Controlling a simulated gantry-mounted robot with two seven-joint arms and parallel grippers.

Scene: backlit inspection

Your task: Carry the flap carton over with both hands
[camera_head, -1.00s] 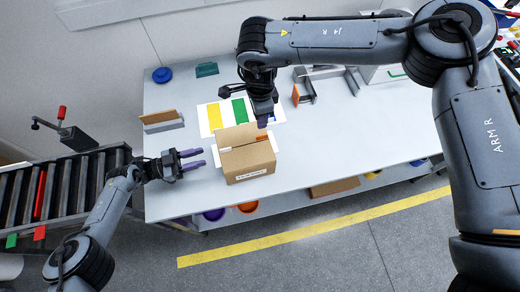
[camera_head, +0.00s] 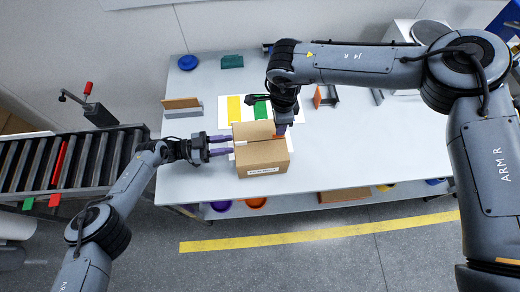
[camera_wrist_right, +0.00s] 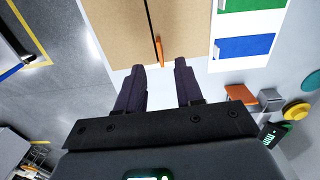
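The flap carton (camera_head: 262,158) is a brown box with a white label on its front. It stands on the table, its two top panels meeting at a dark seam. My left gripper (camera_head: 221,146) is open at the carton's left side, purple fingers pointing at it; I cannot tell whether they touch it. My right gripper (camera_head: 281,128) is at the carton's right side. In the right wrist view, my right gripper (camera_wrist_right: 158,78) is open with nothing between its fingers. The carton (camera_wrist_right: 115,25) lies just ahead of the fingertips, with an orange tab (camera_wrist_right: 159,50) at its seam.
A white sheet with yellow, green and blue blocks (camera_head: 234,108) lies behind the carton. A roller conveyor (camera_head: 75,163) stands to the left of the table (camera_head: 335,165). A brown-and-grey holder (camera_head: 183,106) stands at the back left. The table right of the carton is clear.

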